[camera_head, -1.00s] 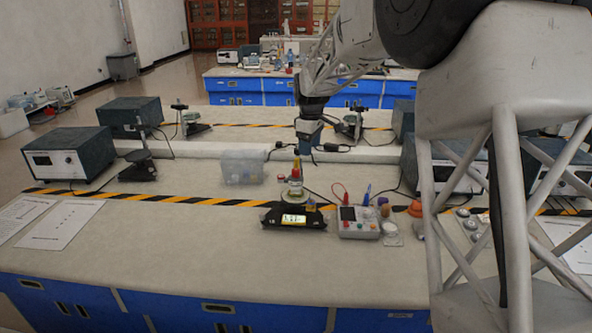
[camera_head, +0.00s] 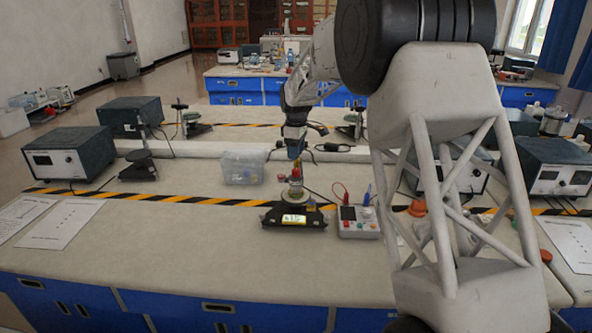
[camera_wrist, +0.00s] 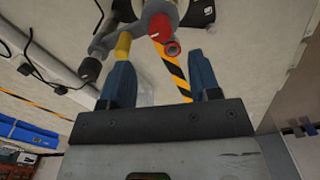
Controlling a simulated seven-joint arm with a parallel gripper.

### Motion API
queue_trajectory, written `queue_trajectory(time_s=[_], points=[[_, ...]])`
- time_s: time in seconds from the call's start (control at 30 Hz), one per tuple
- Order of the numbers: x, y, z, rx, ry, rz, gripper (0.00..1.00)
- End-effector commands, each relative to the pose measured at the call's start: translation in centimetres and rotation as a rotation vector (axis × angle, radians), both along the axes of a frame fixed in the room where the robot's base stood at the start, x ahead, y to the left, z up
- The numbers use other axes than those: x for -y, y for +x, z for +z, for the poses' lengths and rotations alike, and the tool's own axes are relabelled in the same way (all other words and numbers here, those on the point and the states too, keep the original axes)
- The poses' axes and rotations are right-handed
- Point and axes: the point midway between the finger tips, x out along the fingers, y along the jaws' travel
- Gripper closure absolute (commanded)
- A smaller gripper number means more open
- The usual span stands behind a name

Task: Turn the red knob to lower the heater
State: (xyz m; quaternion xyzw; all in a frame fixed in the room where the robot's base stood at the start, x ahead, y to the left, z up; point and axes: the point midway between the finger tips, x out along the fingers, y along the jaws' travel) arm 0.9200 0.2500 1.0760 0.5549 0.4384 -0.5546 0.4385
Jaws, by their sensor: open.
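The red knob (camera_wrist: 161,28) sits on a pale metal fitting (camera_wrist: 108,42) at the top of the wrist view. It shows small in the head view (camera_head: 282,178), on the little apparatus above a black device with a lit display (camera_head: 294,218). My gripper (camera_wrist: 161,60) is open, its two blue fingers apart. The red knob lies beyond the fingertips, roughly between them in the picture. A yellow part (camera_wrist: 123,45) of the fitting is at the left fingertip; I cannot tell whether they touch. In the head view my gripper (camera_head: 295,153) is just above the apparatus.
A grey meter box (camera_head: 358,221) with red and blue leads stands right of the apparatus. A clear plastic box (camera_head: 244,167) is behind left. Black cables lie behind. The bench front (camera_head: 190,260) is clear.

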Motion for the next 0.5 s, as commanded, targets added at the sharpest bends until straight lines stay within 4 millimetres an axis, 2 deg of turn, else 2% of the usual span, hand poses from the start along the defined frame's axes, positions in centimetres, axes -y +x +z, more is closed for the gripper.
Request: queue_trajectory(time_s=[0.27,0.5], points=[[0.0,0.0,-2.2,-0.002,-0.001,0.0,0.43],[0.0,0.0,-5.1,-0.002,-0.001,0.0,0.43]])
